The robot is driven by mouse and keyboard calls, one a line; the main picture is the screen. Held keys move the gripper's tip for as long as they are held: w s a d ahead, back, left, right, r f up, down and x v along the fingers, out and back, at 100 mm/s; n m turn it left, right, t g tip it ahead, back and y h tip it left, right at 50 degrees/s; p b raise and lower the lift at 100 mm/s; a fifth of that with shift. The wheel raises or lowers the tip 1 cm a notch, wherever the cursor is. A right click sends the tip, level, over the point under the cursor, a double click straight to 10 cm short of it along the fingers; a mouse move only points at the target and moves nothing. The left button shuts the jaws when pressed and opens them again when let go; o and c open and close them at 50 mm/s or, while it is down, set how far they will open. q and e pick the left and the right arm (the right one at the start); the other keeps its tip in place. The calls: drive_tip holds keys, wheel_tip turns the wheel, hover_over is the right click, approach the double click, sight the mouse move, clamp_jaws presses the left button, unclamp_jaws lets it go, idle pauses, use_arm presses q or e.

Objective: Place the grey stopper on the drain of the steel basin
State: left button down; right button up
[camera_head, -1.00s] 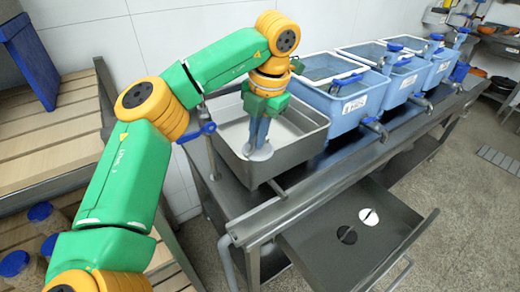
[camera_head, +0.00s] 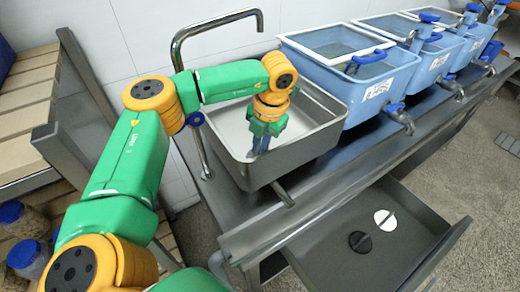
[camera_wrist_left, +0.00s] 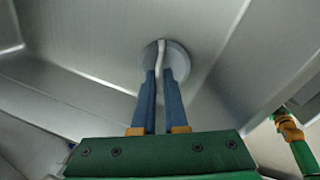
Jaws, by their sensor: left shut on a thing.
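My left gripper (camera_head: 256,153) points down inside the steel basin (camera_head: 318,150), which shows its rim and front wall in the head view. In the left wrist view, the blue fingers (camera_wrist_left: 161,90) are shut on the thin upright handle of the grey stopper (camera_wrist_left: 178,62). The stopper is a round grey disc, low in the basin close to its bottom. I cannot tell whether it touches the bottom. The drain is not visible; the stopper or the fingers may cover it. In the head view the basin's front wall hides the stopper. My right gripper is not in view.
A curved steel tap (camera_head: 190,60) stands at the basin's back left. Blue tubs (camera_head: 365,85) line the counter to the right. An open drawer (camera_head: 410,245) below holds a black disc (camera_head: 361,241) and a white disc (camera_head: 386,220). Wooden shelving stands at left.

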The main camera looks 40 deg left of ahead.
use_arm(q)
drive_tip(key=shift+f, duration=0.5)
drive_tip(key=shift+s+d, duration=0.1)
drive_tip(key=c, duration=1)
unclamp_jaws()
drive_tip(key=shift+f, duration=0.1)
drive_tip(key=shift+o, duration=0.2)
drive_tip(key=shift+r, duration=0.25)
wheel_tip(320, 180, up, 12)
drive_tip(key=d, duration=0.2)
drive_tip(key=shift+f+b, duration=0.2)
drive_tip(key=shift+b, duration=0.1)
